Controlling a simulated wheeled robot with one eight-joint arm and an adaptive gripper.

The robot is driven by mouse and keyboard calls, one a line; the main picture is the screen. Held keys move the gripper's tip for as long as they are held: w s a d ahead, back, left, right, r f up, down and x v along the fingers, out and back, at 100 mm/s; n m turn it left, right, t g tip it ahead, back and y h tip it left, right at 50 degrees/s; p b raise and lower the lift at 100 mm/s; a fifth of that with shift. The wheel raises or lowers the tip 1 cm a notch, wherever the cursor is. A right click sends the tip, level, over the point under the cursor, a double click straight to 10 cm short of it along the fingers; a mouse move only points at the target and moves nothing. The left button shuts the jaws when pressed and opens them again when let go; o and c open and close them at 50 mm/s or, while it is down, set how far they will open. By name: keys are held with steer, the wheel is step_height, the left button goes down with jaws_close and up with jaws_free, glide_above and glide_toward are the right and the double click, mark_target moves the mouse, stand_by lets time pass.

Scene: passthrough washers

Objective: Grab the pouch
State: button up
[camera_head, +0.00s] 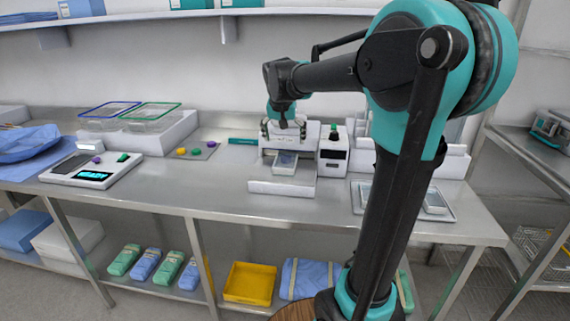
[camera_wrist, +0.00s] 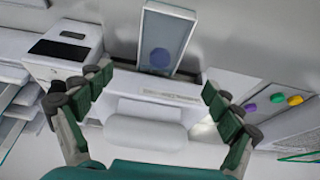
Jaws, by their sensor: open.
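A pouch (camera_head: 285,162) with a pale clear face and grey edges lies on the front shelf of a white sealing machine (camera_head: 266,187). In the wrist view the pouch (camera_wrist: 169,42) is at the top centre, with a blue round spot showing on it. My gripper (camera_head: 283,130) is over the back of the machine, behind the pouch in the head view. In the wrist view my gripper (camera_wrist: 157,85) has its two fingers wide apart. A white bar and a white roller lie between and below the fingertips. Nothing is held, and the pouch is beyond the fingertips.
A white box with a dark display (camera_head: 333,152) stands right beside the machine. A tray (camera_head: 452,213) with more flat packs is further right. A scale (camera_head: 92,173) and a mat with coloured pieces (camera_head: 203,150) are left. Bare steel counter (camera_head: 215,185) lies left of the machine.

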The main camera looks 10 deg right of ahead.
mark_target(286, 158)
steer(key=x, duration=0.9)
steer(key=shift+w+f, duration=0.25)
steer(key=shift+f, duration=0.2)
steer(key=shift+f, duration=0.25)
steer(key=shift+c, duration=0.2)
steer(key=c, duration=1.3)
steer(key=shift+o, duration=0.2)
steer(key=shift+r, duration=0.15)
